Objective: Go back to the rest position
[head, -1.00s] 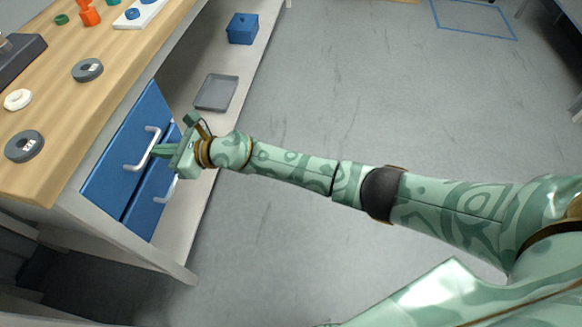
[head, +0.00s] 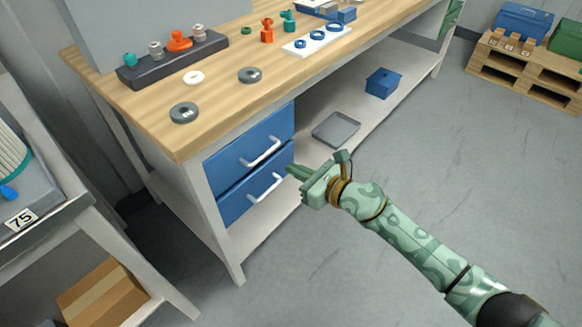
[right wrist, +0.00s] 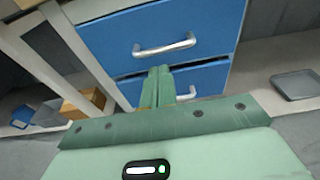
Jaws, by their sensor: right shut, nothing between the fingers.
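My right gripper (head: 292,172) is shut and empty, in front of the blue drawers under the wooden workbench. In the right wrist view its two fingers (right wrist: 158,88) lie together, pointing toward the drawers, with nothing between them. The upper drawer (head: 225,158) and the lower drawer (head: 235,203) each carry a silver handle. The upper handle (right wrist: 164,47) shows clear of the fingers in the right wrist view. The lower drawer front is partly hidden by the fingers there. Both drawers look closed. My left gripper is not in view.
The workbench top (head: 150,98) carries rings, a dark peg rack (head: 175,58) and a white plate (head: 317,40). A grey tray (head: 336,130) and blue box (head: 383,83) sit on the lower shelf. A cart with a cardboard box (head: 103,293) stands left.

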